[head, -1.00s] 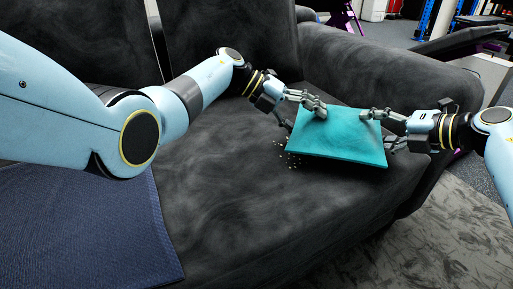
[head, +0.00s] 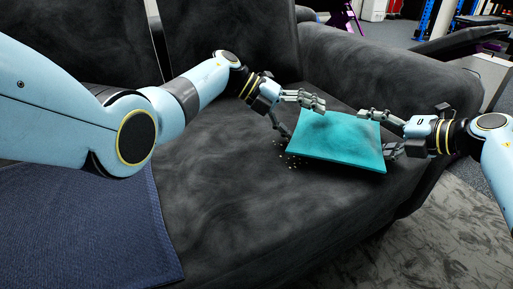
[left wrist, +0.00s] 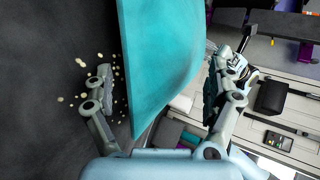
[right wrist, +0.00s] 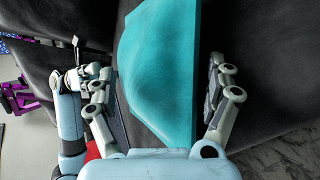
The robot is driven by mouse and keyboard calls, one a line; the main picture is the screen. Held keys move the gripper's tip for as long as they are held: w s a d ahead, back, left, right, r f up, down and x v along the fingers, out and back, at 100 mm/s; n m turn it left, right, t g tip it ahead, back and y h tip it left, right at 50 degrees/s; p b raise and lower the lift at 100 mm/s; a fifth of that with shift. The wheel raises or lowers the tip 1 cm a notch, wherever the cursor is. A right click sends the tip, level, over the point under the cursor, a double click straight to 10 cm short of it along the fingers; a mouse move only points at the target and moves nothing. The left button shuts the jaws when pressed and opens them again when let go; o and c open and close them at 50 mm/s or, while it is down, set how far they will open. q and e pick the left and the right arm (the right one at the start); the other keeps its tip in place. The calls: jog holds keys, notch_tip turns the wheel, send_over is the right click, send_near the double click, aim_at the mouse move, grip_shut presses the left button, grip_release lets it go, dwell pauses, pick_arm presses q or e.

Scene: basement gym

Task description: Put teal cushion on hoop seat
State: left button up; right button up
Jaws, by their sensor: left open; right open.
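My right gripper (head: 378,135) is open at the right edge, fingers above and below. In the right wrist view the cushion (right wrist: 165,70) stands between its fingers (right wrist: 160,95) with gaps on both sides. I cannot identify a hoop seat.
Small pale crumbs (head: 290,160) lie on the sofa left of the cushion. A navy blanket (head: 85,225) covers the seat at lower left. The sofa arm (head: 400,75) rises behind my right gripper. Grey patterned carpet (head: 440,225) shows at right.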

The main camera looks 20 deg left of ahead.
jog(key=shift+s+d+r, duration=0.1)
jog(key=shift+s+d, duration=0.05)
jog(key=shift+d, duration=0.1)
pick_arm(q)
jog(key=v, duration=1.1)
pick_arm(e)
jog(key=v, duration=1.1)
jog(key=shift+r, duration=0.15)
jog(key=shift+s, duration=0.1)
